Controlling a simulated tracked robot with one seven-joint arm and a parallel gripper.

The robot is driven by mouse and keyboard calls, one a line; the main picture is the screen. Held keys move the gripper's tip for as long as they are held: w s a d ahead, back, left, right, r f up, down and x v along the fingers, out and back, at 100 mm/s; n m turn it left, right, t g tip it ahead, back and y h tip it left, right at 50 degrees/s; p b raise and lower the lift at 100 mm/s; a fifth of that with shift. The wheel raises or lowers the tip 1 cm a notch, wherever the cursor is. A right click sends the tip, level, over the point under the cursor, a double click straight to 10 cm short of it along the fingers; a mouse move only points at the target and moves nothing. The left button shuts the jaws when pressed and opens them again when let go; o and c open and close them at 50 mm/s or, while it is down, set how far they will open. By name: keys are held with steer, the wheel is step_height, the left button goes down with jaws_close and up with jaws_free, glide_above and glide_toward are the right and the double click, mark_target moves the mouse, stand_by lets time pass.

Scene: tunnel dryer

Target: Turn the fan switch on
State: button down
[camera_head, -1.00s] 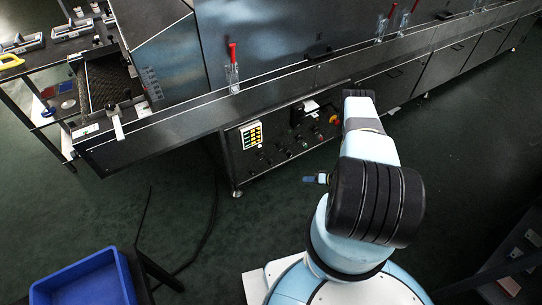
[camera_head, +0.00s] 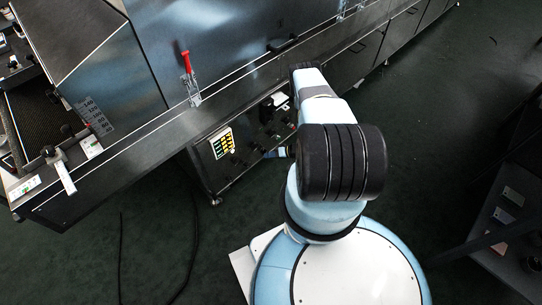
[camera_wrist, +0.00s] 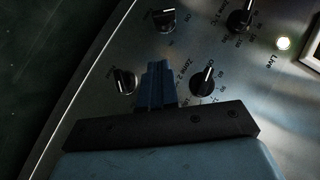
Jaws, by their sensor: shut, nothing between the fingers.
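The dryer's control panel shows in the wrist view, with dark rotary knobs on grey metal. On its left side are two switch knobs, an upper one (camera_wrist: 165,20) and a lower one (camera_wrist: 124,80). Their small labels are too dim to tell surely which is the fan switch. My gripper (camera_wrist: 158,72) is shut and empty, its blue fingertips between the lower left knob and the Zone 2 knob (camera_wrist: 204,78). I cannot tell whether the tips touch the panel. In the head view my gripper (camera_head: 277,153) is partly hidden by my arm, close to the panel front.
Another zone knob (camera_wrist: 240,18) and a lit Live lamp (camera_wrist: 283,43) are at the upper right. In the head view a yellow-marked display (camera_head: 222,143) sits on the panel, below a red-handled lever (camera_head: 187,65). A dark shelf (camera_head: 510,225) stands at the right.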

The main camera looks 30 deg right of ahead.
mark_target(248, 162)
steer(key=x, duration=0.2)
steer(key=s+x, duration=0.1)
steer(key=x, duration=0.4)
steer(key=shift+a+f, duration=0.55)
steer(key=shift+s+a+f, duration=0.3)
steer(key=shift+a+f, duration=0.2)
steer(key=shift+a, duration=0.1)
steer(key=shift+f, duration=0.1)
